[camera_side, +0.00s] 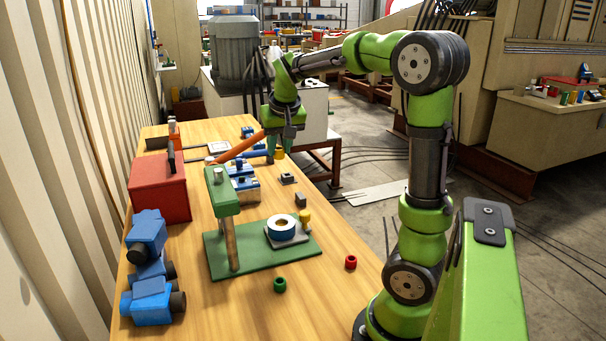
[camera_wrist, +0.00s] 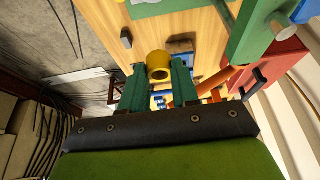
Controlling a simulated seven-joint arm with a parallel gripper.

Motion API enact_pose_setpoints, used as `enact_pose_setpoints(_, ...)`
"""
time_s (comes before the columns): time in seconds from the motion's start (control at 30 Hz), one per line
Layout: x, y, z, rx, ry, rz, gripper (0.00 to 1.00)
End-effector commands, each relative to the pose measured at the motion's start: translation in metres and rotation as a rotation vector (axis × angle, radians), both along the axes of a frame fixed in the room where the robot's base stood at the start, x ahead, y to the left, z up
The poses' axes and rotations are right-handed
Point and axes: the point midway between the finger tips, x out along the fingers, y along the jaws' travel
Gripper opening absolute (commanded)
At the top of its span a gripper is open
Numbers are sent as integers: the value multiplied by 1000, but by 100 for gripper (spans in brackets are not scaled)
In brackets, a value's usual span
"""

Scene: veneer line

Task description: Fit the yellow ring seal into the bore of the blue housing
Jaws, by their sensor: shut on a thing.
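My gripper (camera_side: 280,152) is shut on a yellow ring (camera_wrist: 159,66), which sits between the green fingertips with its hole visible in the wrist view. In the side view the ring (camera_side: 279,154) is a small yellow-orange patch at the fingertips, above the far part of the bench. The blue housing (camera_side: 271,231) is round with a pale top face and a dark bore. It sits on a pale plate on the green base (camera_side: 235,263), nearer the side camera and well apart from my gripper. I cannot make out the housing in the wrist view.
A red box (camera_side: 160,190) and blue fittings (camera_side: 150,262) line the left.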

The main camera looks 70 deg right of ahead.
Motion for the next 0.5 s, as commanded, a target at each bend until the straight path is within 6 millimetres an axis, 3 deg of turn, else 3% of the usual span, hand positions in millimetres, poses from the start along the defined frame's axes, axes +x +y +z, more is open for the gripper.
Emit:
enact_pose_setpoints(0.3, -1, 1, -83, 3, 8, 1, 0)
enact_pose_setpoints(0.5, -1, 0, -116, 2, 5, 1, 0)
